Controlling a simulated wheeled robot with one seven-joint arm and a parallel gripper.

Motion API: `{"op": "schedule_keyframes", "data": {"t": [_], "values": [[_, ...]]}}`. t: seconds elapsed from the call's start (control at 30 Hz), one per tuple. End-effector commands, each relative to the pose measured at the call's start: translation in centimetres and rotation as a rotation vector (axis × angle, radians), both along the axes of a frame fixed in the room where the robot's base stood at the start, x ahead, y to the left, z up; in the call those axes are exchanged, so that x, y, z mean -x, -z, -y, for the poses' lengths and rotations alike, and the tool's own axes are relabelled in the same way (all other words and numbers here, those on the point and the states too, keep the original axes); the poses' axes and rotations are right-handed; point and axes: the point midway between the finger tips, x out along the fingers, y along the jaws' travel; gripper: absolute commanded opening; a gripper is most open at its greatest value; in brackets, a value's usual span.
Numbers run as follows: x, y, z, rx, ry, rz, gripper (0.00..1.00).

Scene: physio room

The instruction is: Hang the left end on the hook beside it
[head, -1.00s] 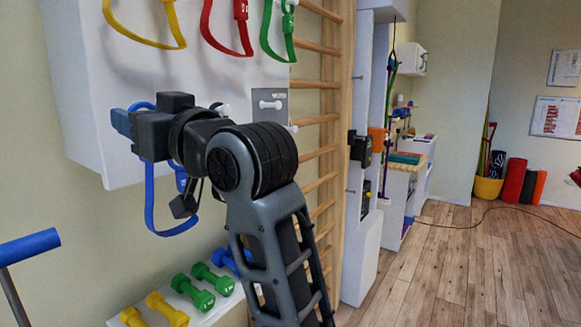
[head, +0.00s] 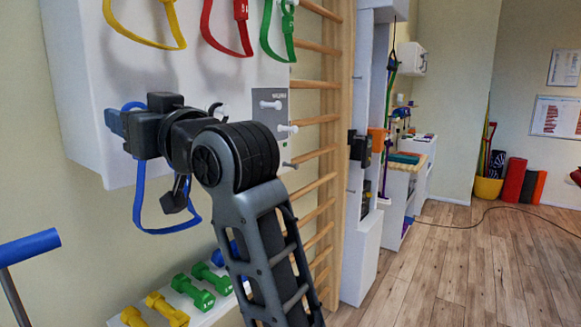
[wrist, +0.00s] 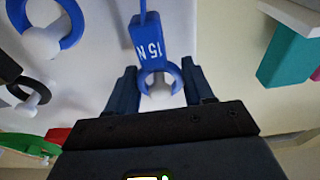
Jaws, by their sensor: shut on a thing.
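A blue resistance band (head: 172,229) hangs in a loop below my gripper, in front of the white wall panel. Its held end, a blue tag marked 15 N (wrist: 148,38) with a ring (wrist: 176,70), lies between the two fingers of my gripper (wrist: 160,88) in the wrist view. A white hook knob (wrist: 158,92) shows through that ring; I cannot tell whether the ring sits around the hook or in front of it. Another blue ring (wrist: 68,14) is at a second white hook (wrist: 41,42). In the head view my gripper (head: 116,124) hides the held end.
Yellow (head: 150,43), red (head: 226,46) and green (head: 277,40) bands hang above my gripper. A grey plate with white pegs (head: 270,105) and wooden wall bars (head: 316,120) are to the right. Dumbbells (head: 193,292) lie on a shelf below. A black ring (wrist: 25,86) is near another peg.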

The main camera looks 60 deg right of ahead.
Motion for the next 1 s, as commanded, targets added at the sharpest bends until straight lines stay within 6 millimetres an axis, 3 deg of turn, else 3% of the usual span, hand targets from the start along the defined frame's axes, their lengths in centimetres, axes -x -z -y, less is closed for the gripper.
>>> {"op": "schedule_keyframes", "data": {"t": [1.0], "values": [[-0.31,0.84,0.00,0.000,0.000,-0.001,0.00]]}}
